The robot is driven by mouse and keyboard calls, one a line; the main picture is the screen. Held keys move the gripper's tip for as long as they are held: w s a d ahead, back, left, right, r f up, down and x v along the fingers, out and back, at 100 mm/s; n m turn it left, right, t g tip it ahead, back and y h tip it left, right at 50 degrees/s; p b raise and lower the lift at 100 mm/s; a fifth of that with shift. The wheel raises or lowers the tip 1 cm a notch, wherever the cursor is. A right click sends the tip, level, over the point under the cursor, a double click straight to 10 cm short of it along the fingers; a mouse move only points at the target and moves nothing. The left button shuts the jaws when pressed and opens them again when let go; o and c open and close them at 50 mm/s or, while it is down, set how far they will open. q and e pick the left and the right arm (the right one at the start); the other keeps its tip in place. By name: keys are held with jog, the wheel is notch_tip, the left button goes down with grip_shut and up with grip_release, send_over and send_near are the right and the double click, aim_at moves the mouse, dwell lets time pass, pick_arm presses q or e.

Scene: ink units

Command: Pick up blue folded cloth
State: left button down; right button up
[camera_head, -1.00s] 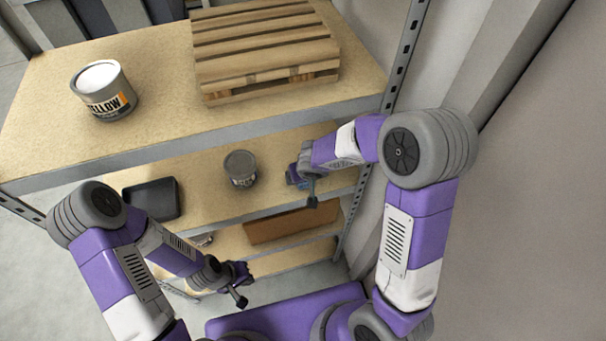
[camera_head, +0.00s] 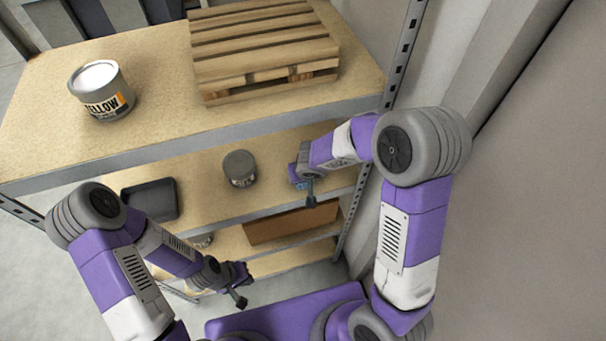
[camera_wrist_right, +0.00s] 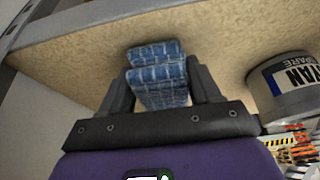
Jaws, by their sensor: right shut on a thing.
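The blue folded cloth (camera_wrist_right: 158,78) has a pale grid pattern and sits between the two fingers of my right gripper (camera_wrist_right: 160,92) in the right wrist view. The right gripper is shut on it, over the wooden middle shelf. In the head view my right gripper (camera_head: 300,180) is at the right end of the middle shelf; only a bit of blue shows there. My left gripper (camera_head: 238,284) is in front of the lower shelves, away from the cloth. Its fingers are small and dark, and I cannot tell their opening.
A grey can (camera_head: 240,168) stands on the middle shelf left of my right gripper. A black tray (camera_head: 150,200) lies further left. The top shelf holds a yellow-labelled can (camera_head: 102,92) and a pallet (camera_head: 262,50). A cardboard box (camera_head: 290,222) sits below. A metal upright (camera_head: 400,55) stands at right.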

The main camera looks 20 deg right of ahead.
jog(key=shift+r+p, duration=0.3)
jog(key=shift+r, duration=0.4)
notch_tip(320, 180, up, 3)
jog(key=shift+f+p, duration=0.15)
jog(key=shift+p, duration=0.4)
jog(key=s+b, duration=0.1)
jog(key=s, duration=0.1)
jog(key=s+f+b, duration=0.1)
jog(key=shift+s, duration=0.35)
jog(key=s+b, duration=1.1)
jog(key=s, duration=0.3)
jog(key=shift+s+r, duration=0.15)
jog(key=shift+d, duration=0.1)
